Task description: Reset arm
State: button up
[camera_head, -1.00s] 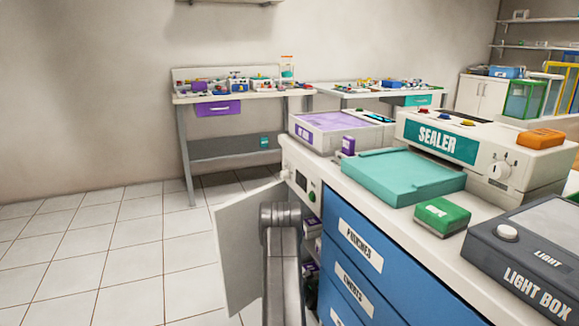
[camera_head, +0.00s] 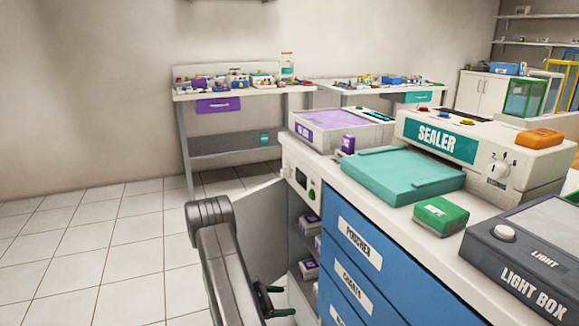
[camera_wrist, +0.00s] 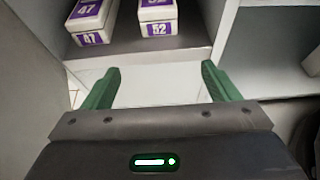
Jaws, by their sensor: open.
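My gripper (camera_wrist: 160,74) is open, its two green fingers apart with nothing between them. In the wrist view it is in front of a grey cabinet shelf (camera_wrist: 150,51) bearing two white boxes with purple labels, one marked 47 (camera_wrist: 90,20) and one marked 52 (camera_wrist: 158,17). The boxes are beyond the fingertips and apart from them. In the head view my gripper (camera_head: 275,301) shows low beside the open cabinet under the counter, partly hidden by my arm.
The white cabinet door (camera_head: 262,225) stands open, partly hidden behind my arm. Blue drawers (camera_head: 362,270) are to the right. The counter above holds a teal tray (camera_head: 404,177), a green box (camera_head: 441,216) and a sealer (camera_head: 480,150). The tiled floor at left is clear.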

jog(key=s+a, duration=0.2)
jog(key=a, duration=0.4)
jog(key=shift+s+r, duration=0.15)
jog(key=shift+s, duration=0.1)
